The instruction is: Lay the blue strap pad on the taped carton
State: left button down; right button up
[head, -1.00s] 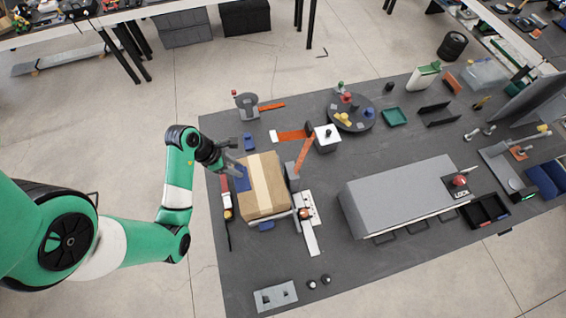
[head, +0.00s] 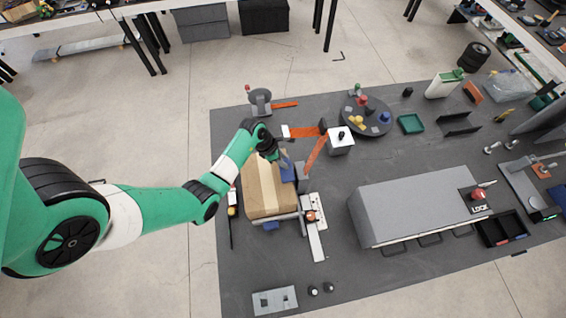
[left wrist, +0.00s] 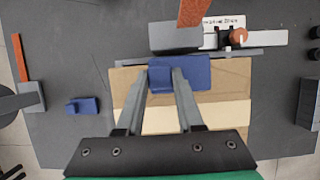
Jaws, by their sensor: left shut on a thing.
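The taped carton (head: 254,192) is a tan box with a paler tape band along its top. It also shows in the left wrist view (left wrist: 235,92). My left gripper (head: 284,160) is over the carton's right side in the head view, shut on the blue strap pad (head: 288,173). In the left wrist view the pad (left wrist: 198,74) is angled, with its raised part between my fingertips (left wrist: 163,76). It overlaps the carton's edge beside the tape. I cannot tell whether it touches the cardboard. My right gripper is in neither view.
A grey clamp with a red knob (head: 311,216) stands right of the carton, and an orange strap (head: 314,154) runs near it. Another blue piece (left wrist: 84,105) lies on the mat. A large grey box (head: 415,200) stands farther right.

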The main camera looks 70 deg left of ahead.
pick_arm(q)
jog(key=shift+f, duration=0.75)
jog(key=shift+s+f, duration=0.1)
jog(key=shift+f, duration=0.05)
jog(key=c, duration=0.5)
grip_release()
jog(key=shift+c, duration=0.2)
